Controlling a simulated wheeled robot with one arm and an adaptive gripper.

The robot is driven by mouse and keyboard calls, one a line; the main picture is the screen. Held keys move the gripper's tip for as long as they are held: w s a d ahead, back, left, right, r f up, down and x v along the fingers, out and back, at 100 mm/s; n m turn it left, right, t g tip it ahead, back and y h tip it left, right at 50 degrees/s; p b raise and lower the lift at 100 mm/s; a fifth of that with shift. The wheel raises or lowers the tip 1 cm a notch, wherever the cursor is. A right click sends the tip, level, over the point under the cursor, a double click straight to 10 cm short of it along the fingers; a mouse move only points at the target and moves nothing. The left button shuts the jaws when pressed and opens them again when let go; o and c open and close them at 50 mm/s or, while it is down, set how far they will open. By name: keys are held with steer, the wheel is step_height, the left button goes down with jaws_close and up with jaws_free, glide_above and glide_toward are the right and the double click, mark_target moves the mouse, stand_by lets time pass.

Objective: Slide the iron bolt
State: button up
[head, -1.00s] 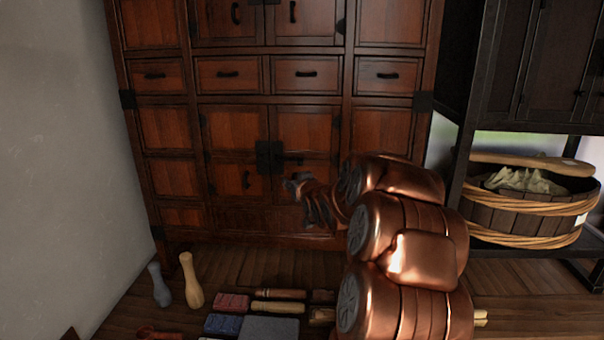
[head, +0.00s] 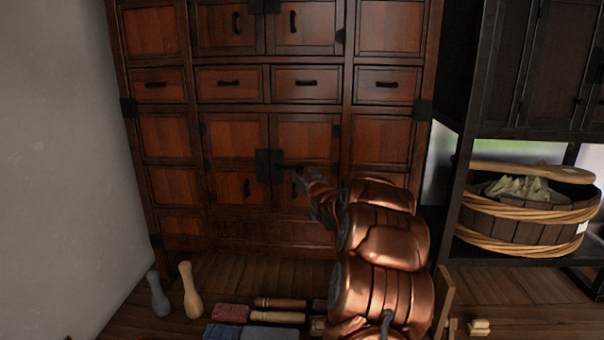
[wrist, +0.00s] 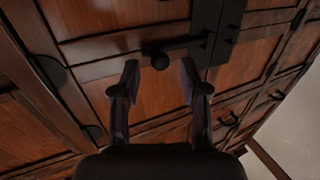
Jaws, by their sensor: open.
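The iron bolt (wrist: 183,45) is a dark bar with a round knob at its end, lying across the front of the reddish wooden cabinet (wrist: 110,20). In the wrist view its knob is just beyond and between my fingertips, and the bar runs right to a dark metal plate (wrist: 226,30). My gripper (wrist: 160,77) is open, with one finger on each side of the knob and nothing held. In the head view my gripper (head: 304,177) is just right of the dark lock plate (head: 269,166) on the cabinet doors, hiding much of the bolt.
Bottle-shaped wooden pieces (head: 190,290), coloured blocks (head: 230,313) and rods (head: 280,303) lie or stand on the floor before the cabinet. A dark shelf unit (head: 456,200) with a wooden tub (head: 525,215) stands right. A grey wall (head: 50,150) is left.

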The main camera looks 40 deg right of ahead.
steer(key=shift+w+d, duration=0.25)
steer(key=shift+w, duration=0.45)
steer(key=shift+c, duration=0.2)
jaws_close()
